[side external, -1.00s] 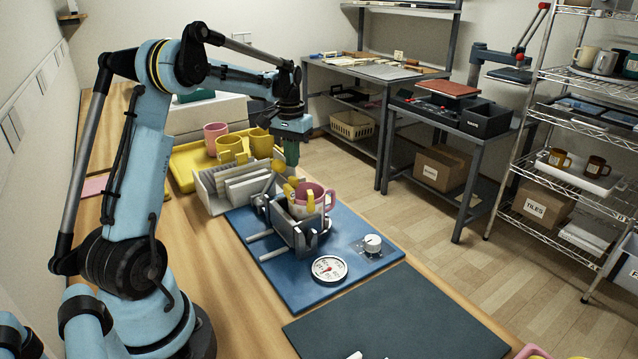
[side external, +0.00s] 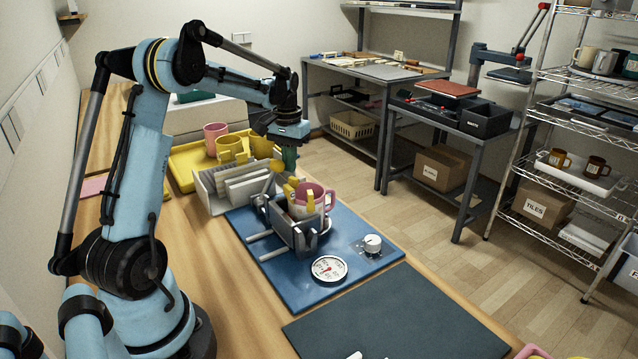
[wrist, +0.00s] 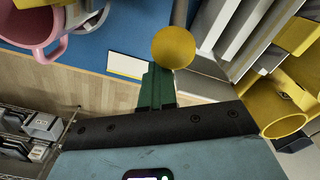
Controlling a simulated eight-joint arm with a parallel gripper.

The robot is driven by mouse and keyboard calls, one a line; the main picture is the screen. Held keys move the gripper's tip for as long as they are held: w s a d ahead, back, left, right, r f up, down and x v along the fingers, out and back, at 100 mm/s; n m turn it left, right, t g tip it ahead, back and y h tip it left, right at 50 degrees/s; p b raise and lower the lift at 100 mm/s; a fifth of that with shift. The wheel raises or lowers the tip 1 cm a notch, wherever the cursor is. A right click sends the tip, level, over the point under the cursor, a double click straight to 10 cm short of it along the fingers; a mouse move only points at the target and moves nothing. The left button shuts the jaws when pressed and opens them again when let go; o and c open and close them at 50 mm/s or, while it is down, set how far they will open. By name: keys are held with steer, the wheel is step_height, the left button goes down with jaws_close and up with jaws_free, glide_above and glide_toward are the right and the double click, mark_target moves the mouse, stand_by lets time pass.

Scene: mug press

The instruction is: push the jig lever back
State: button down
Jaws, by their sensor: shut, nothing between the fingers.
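The jig (side external: 292,228) is a grey clamp-like fixture on a blue base board (side external: 345,235). It holds a pink mug (side external: 318,194) with yellow pieces at its side; the mug also shows at the upper left of the wrist view (wrist: 35,28). The lever's yellow ball knob (side external: 277,165) stands at the jig's far end, and shows large in the wrist view (wrist: 173,47). My gripper (side external: 289,160) has its green fingers shut and empty, pointing down just right of the knob. In the wrist view the fingertips (wrist: 155,72) appear right beside the knob; I cannot tell whether they touch.
A grey rack (side external: 238,186) with pale upright plates stands close behind the jig. A yellow tray (side external: 185,160) with mugs lies beyond it. A dial gauge (side external: 328,268) and a white knob (side external: 372,243) are on the board's near part. A dark mat (side external: 400,315) lies in front.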

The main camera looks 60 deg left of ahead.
mark_target(278, 165)
steer(key=shift+s+a+f, duration=0.1)
steer(key=shift+s+f, duration=0.05)
steer(key=shift+s, duration=1.5)
steer(key=s, duration=0.6)
steer(key=shift+s, duration=0.3)
step_height(278, 165, up, 7)
steer(key=w, duration=0.1)
steer(key=shift+w, duration=0.15)
stand_by(0.5)
